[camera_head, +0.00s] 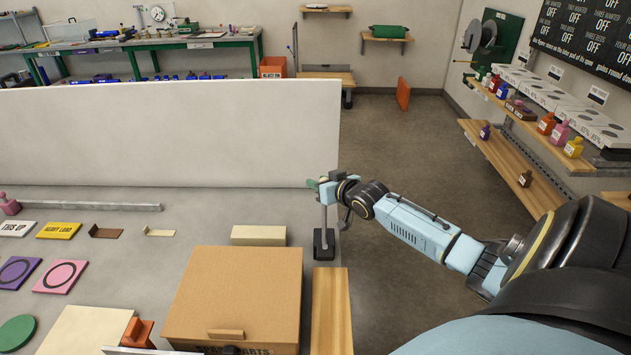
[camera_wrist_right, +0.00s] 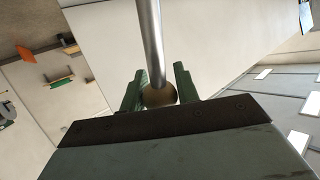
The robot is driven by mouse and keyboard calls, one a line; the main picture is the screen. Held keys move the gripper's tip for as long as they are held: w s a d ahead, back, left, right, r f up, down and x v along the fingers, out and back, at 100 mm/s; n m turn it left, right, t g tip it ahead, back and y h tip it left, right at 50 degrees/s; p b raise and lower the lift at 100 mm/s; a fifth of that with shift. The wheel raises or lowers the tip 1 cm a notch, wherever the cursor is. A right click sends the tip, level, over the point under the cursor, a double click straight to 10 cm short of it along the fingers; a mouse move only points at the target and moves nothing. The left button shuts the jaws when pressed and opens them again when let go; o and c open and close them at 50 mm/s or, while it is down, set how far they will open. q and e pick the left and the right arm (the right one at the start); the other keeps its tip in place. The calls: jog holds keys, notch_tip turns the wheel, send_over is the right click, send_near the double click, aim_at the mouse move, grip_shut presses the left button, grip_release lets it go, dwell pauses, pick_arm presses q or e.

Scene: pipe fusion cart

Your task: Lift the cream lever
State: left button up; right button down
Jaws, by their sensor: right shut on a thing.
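The lever is a thin grey metal rod (camera_head: 324,216) standing almost upright from a small black base (camera_head: 324,245) at the right edge of the work table. My right gripper (camera_head: 321,185) is at the top of the rod, its arm reaching in from the right. In the right wrist view its two green fingers (camera_wrist_right: 158,90) are closed around a cream-tan knob (camera_wrist_right: 158,97) at the end of the metal rod (camera_wrist_right: 150,40). In the head view the knob is mostly hidden by the gripper. My left gripper is not in view.
A cardboard box (camera_head: 235,290) and a cream block (camera_head: 258,235) stand left of the lever. A wooden strip (camera_head: 330,310) lies in front of its base. A white panel (camera_head: 170,135) runs along the table's back. Open floor (camera_head: 420,140) lies beyond the right edge.

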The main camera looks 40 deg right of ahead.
jog(key=shift+f, duration=0.25)
jog(key=c, duration=1.1)
grip_release()
jog(key=shift+d, duration=0.1)
jog(key=shift+o, duration=0.2)
jog(key=shift+r, duration=0.1)
jog(key=p+v, duration=0.1)
jog(key=v, duration=1.2)
jog(key=shift+s, duration=0.2)
